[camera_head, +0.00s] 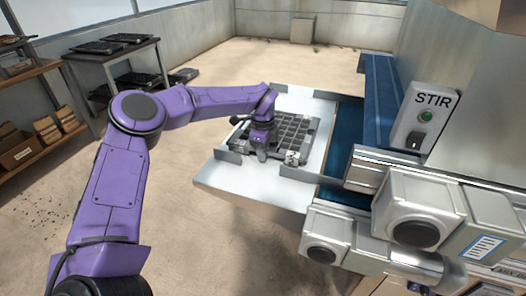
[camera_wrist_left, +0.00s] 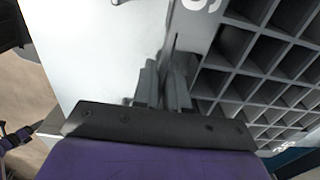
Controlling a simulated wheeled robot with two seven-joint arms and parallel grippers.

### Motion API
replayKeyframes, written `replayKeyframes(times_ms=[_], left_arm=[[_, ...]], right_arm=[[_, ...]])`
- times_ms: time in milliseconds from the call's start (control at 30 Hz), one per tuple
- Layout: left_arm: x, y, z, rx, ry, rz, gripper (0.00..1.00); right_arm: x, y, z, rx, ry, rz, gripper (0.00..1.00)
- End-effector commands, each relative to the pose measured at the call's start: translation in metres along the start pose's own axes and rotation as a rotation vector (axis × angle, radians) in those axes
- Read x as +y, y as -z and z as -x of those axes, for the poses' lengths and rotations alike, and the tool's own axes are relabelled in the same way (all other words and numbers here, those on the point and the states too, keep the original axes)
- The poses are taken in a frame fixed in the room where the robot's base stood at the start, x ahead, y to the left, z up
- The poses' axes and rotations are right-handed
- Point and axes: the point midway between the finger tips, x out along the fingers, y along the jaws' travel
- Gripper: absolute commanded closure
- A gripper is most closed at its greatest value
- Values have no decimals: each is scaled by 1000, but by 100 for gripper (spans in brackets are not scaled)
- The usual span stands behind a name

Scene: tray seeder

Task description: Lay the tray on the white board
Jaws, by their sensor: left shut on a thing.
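The dark grey seed tray (camera_head: 313,126), a grid of square cells, lies level over the white board (camera_head: 232,178). It looks to be on or very close to the board; I cannot tell whether it touches everywhere. My left gripper (camera_head: 262,153) is shut on the tray's near-left rim. In the left wrist view the gripper's fingers (camera_wrist_left: 166,84) pinch the rim of the tray (camera_wrist_left: 262,52), with the bare white board (camera_wrist_left: 85,42) to the left. The fingers hide part of the rim. My right gripper is not in view.
Small grey guides stand on the board around the tray. A blue conveyor belt (camera_head: 343,138) runs along the board's right side. A machine with a STIR panel (camera_head: 426,118) stands at the right. A dark table (camera_head: 112,58) with more trays and a shelf with boxes (camera_head: 18,150) are left.

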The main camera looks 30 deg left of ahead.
Motion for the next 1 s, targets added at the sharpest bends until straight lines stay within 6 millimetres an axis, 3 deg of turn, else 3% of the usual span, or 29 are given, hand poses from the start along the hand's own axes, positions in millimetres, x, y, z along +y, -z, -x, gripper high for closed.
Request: replayKeyframes(times_ms=[200, 233, 300, 667, 767, 1000], left_arm=[[0, 0, -5, 0, 0, 0, 100], [0, 0, -4, 0, 0, 0, 81], [0, 0, -3, 0, 0, 0, 62], [0, 0, 5, 0, 1, 0, 62], [-1, 0, 22, 1, 4, -1, 62], [-1, 0, 85, 0, 5, 0, 62]], right_arm=[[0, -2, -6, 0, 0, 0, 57], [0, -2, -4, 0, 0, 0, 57], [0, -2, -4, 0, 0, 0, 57], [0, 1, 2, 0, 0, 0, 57], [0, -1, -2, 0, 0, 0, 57], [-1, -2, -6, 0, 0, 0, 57]])
